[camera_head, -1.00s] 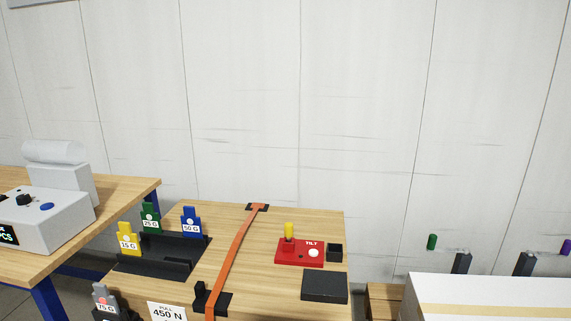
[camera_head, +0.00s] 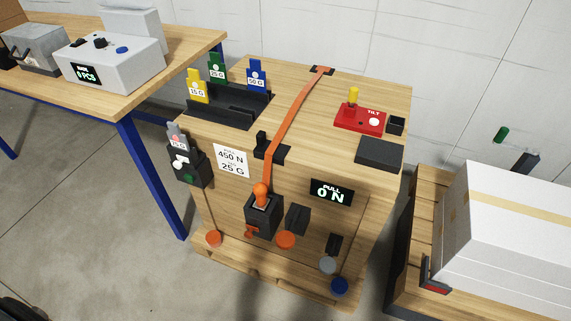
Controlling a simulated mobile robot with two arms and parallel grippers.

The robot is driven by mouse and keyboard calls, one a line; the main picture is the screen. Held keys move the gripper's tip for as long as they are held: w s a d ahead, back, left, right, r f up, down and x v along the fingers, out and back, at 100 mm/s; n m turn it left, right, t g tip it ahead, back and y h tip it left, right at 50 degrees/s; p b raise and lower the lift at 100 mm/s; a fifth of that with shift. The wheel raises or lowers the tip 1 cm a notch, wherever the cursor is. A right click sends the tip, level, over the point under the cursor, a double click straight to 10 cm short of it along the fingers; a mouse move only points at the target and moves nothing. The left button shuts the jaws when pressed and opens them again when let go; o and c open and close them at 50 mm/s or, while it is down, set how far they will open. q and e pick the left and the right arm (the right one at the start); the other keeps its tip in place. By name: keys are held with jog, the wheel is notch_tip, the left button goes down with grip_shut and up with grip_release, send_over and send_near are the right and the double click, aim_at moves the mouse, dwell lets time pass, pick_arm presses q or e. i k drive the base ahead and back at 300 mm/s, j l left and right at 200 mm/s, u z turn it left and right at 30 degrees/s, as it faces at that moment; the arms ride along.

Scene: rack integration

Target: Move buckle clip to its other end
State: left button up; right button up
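An orange strap (camera_head: 291,110) runs from a small black plate (camera_head: 322,71) at the back of the wooden bench, over a black bracket (camera_head: 272,151) near the front edge, and down the front. Its lower end meets a black box with an orange knob (camera_head: 262,213) on the front panel. A black block (camera_head: 298,219) sits right of that box, and a smaller black piece (camera_head: 334,244) is further right. I cannot tell which black part is the buckle clip. Neither of my grippers can be made out in view.
The bench (camera_head: 330,150) also holds a black tray (camera_head: 228,108) with coloured tags and a red TILT box (camera_head: 360,118). A display (camera_head: 331,192) reads 0 N. A white-topped carton stack (camera_head: 510,230) stands at the right. Floor (camera_head: 100,230) is open at the left.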

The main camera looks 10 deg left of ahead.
aim_at(249, 234)
jog(key=k+j+u, duration=0.1)
jog(key=u, duration=0.65)
